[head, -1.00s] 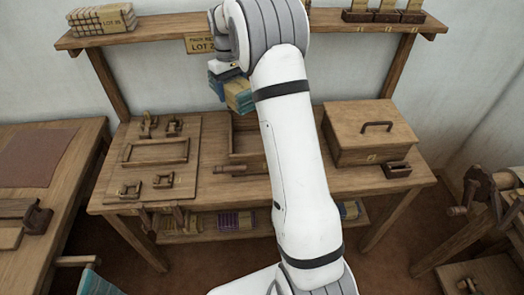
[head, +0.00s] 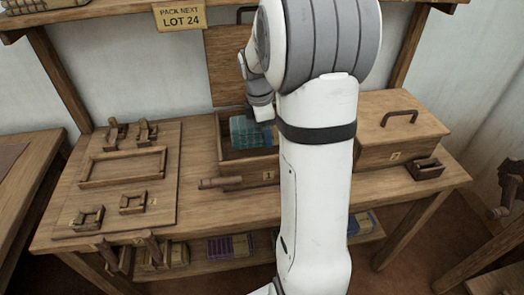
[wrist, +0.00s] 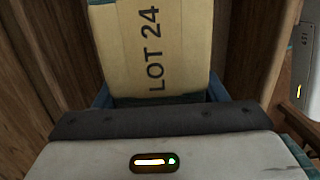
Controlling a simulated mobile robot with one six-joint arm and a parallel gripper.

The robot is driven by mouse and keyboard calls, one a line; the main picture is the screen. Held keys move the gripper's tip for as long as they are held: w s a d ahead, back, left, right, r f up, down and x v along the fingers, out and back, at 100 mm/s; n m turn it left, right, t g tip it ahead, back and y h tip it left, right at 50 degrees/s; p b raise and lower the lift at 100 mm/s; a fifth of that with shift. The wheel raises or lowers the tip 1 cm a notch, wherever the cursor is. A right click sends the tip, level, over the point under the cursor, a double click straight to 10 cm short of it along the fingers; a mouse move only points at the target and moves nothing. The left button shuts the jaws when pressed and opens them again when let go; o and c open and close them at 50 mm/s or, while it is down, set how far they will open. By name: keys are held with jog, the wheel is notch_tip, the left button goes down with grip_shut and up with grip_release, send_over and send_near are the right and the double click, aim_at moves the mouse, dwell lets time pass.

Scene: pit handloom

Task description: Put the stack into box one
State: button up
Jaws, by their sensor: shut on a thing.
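The stack is folded blue-teal cloth (head: 250,132) with a pale paper band marked LOT 24, which fills the top of the wrist view (wrist: 150,45). My gripper (head: 263,112) is shut on the stack. In the head view the stack shows within the opening of box one (head: 232,183), a wooden box with a small 1 tag on its front. Its lid (head: 228,68) stands raised behind. I cannot tell whether the stack touches the box floor. My arm hides the right part of box one.
A closed box marked 2 (head: 385,150) stands on the right. A board with a wooden frame (head: 122,167) and small blocks lies on the left. A PACK NEXT LOT 24 sign (head: 179,17) hangs from the shelf above. Bundles (head: 230,247) sit on the lower shelf.

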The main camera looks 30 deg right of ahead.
aim_at(265, 154)
jog(key=shift+f+b, duration=0.45)
jog(key=shift+f, duration=2.65)
jog(key=shift+f, duration=0.15)
jog(key=o, duration=1.1)
jog(key=shift+c, duration=0.2)
jog(key=r, duration=0.4)
jog(key=a+r+p, duration=0.1)
jog(key=r, duration=0.3)
jog(key=r+p, duration=0.1)
jog(key=r, duration=0.3)
jog(key=shift+w+a, duration=0.2)
jog(key=s+a+m+t, duration=0.1)
jog(key=s+a+m, duration=0.5)
jog(key=s, duration=0.3)
jog(key=s+a+m+t+y, duration=0.1)
jog(key=s+a+m, duration=0.6)
jog(key=s+m, duration=0.2)
jog(key=shift+s+f, duration=0.45)
jog(key=shift+s, duration=0.1)
jog(key=shift+r, duration=0.1)
